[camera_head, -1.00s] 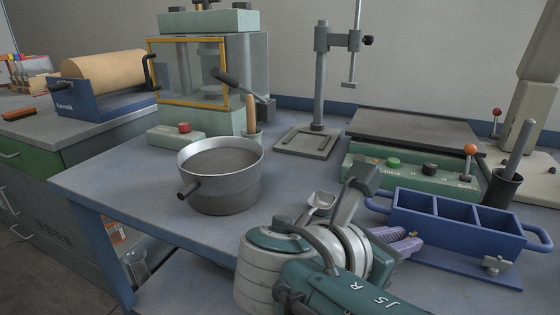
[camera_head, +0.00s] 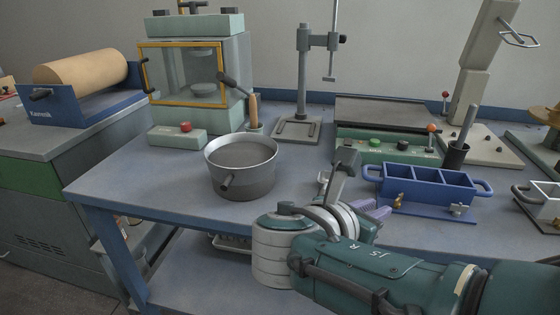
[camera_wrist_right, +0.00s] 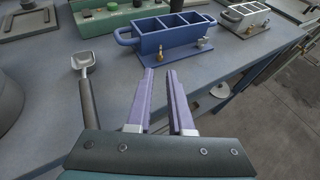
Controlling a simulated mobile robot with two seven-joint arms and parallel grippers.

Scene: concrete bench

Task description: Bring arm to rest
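My right arm comes in from the lower right of the head view, over the bench's front edge. Its gripper (camera_head: 378,212) shows lavender fingers, mostly hidden behind the wrist. In the right wrist view the two fingers (camera_wrist_right: 161,75) are apart with nothing between them. They point toward the blue three-part mould (camera_wrist_right: 172,35) and look short of it; I cannot tell their height above the bench (camera_wrist_right: 110,55). My left gripper is not in view.
A grey pot (camera_head: 240,182) stands left of my right wrist. A metal scoop (camera_wrist_right: 84,68) lies left of the fingers. The blue mould (camera_head: 428,200) and a second, pale mould (camera_wrist_right: 243,12) stand beyond. Bare bench (camera_head: 150,178) lies left of the pot.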

